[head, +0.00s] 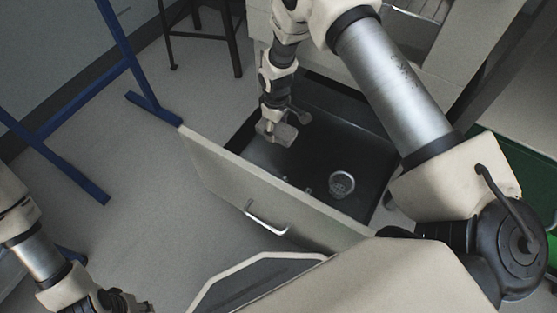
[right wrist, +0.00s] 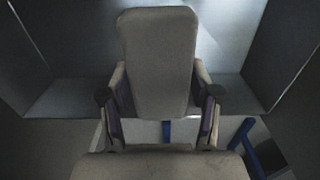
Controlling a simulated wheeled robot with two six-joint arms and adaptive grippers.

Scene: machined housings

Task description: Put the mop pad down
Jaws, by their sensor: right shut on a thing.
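The mop pad (head: 286,134) is a small grey slab with rounded corners. In the right wrist view the pad (right wrist: 158,62) stands large between my two fingers. My right gripper (head: 273,124) is shut on it, inside or just above the open drawer (head: 255,190), near its left side. I cannot tell whether the pad touches the drawer's dark floor. My left gripper (head: 122,302) is at the bottom left edge of the head view, partly cut off, away from the drawer.
A round metal part (head: 341,184) lies in the drawer, with small bits beside it. The drawer floor between it and my right gripper looks mostly clear. A blue frame (head: 80,165) and a dark stool (head: 205,40) stand on the left.

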